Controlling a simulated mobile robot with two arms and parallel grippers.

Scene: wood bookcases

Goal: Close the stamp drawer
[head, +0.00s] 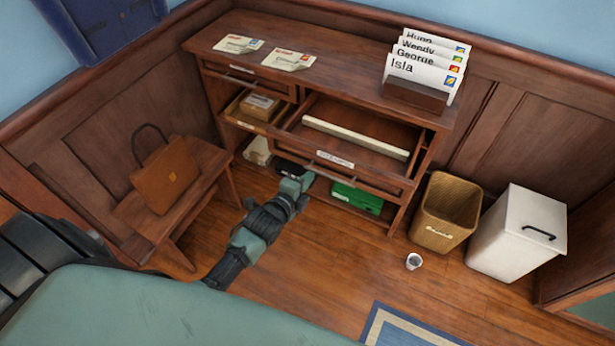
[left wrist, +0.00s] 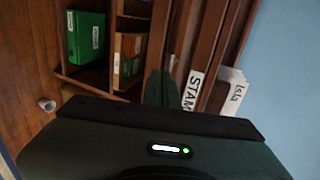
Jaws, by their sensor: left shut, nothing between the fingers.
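The stamp drawer (head: 375,142) is pulled out of the wooden desk in the head view. A long pale strip lies across its inside, and its front carries a white label (head: 335,158). My left gripper (head: 301,176) is low in front of the desk, near the left end of the drawer front. Its fingers also show in the left wrist view (left wrist: 158,88), shut and empty beside the drawer front. I cannot tell whether they touch it. My right gripper is not in view.
Letter holder (head: 415,95) and two flat papers (head: 289,60) sit on the desk top. A green box (head: 357,198) is below the drawer. A bench with a brown bag (head: 166,175) stands left; a basket (head: 446,212), white bin (head: 518,232) and cup (head: 413,261) stand right.

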